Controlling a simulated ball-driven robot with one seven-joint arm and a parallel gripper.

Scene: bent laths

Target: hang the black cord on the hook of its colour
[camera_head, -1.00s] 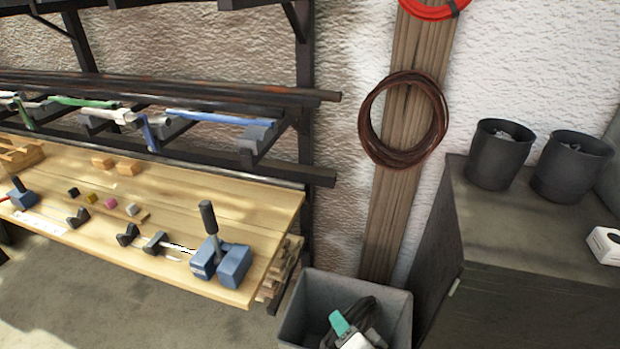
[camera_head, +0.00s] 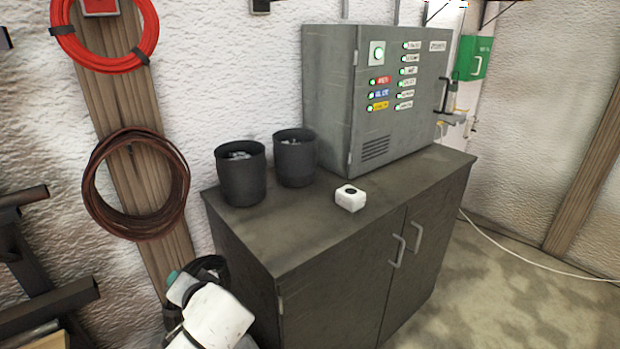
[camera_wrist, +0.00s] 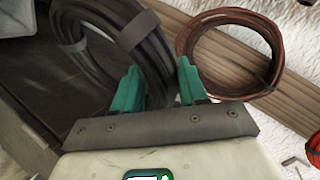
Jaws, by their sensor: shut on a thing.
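The black cord (camera_wrist: 118,35) is a thick coil with dark bands around it. It fills the upper left of the wrist view. My gripper (camera_wrist: 160,72) has teal fingers and is shut on the coil's near part. In the head view my gripper (camera_head: 174,279) is low at left, and part of the black cord (camera_head: 212,265) shows behind my white wrist, left of the cabinet. A small dark bracket (camera_head: 260,6) is on the wall at the top edge, cut off; I cannot tell whether it is the black hook.
A red coil (camera_head: 67,50) and a brown coil (camera_head: 92,205) hang on a wooden post (camera_head: 118,105) at left. A grey cabinet (camera_head: 260,245) carries two dark pots (camera_head: 240,185), a white box (camera_head: 350,198) and a control box (camera_head: 335,100). Open floor lies at right.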

